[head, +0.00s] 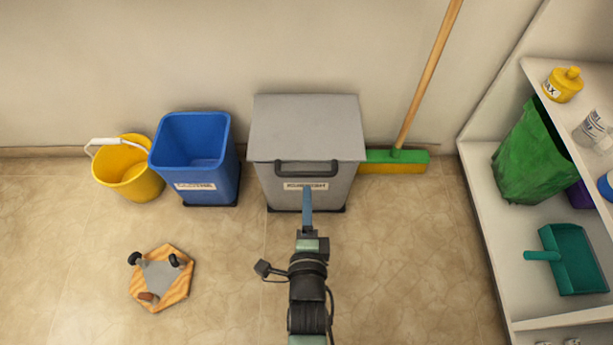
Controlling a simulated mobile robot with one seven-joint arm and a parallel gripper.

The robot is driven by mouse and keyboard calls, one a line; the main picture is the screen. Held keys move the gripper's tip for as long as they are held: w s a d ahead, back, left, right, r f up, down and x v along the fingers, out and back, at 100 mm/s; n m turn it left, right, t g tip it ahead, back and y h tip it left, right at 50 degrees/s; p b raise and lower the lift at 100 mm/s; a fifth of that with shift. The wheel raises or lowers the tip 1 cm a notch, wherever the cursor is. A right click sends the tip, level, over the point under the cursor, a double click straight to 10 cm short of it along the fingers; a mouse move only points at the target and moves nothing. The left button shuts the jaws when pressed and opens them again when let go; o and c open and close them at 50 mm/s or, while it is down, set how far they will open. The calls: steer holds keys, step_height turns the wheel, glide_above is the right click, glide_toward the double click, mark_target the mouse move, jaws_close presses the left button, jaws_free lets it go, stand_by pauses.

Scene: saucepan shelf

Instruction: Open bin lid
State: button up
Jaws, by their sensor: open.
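A grey bin (268,182) stands on the floor against the wall, with its flat grey lid (305,122) lying shut on top. A dark handle (306,168) runs along the front edge of the lid. A white label (306,186) is on the bin's front below it. My gripper (307,200) is in front of the bin, pointing toward the handle and label. It is open and seems to hold nothing. Seen from above, its fingers overlap the bin's front, and I cannot tell whether they touch it.
A blue bin (195,150) and a yellow bucket (130,172) stand left of the grey bin. A green broom (395,160) leans on the wall to its right. A wooden dolly (161,278) lies on the floor at left. A white shelf (490,250) stands at right.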

mark_target(307, 172)
steer(key=shift+b+x, duration=2.3)
steer(key=shift+x, duration=2.25)
jaws_close()
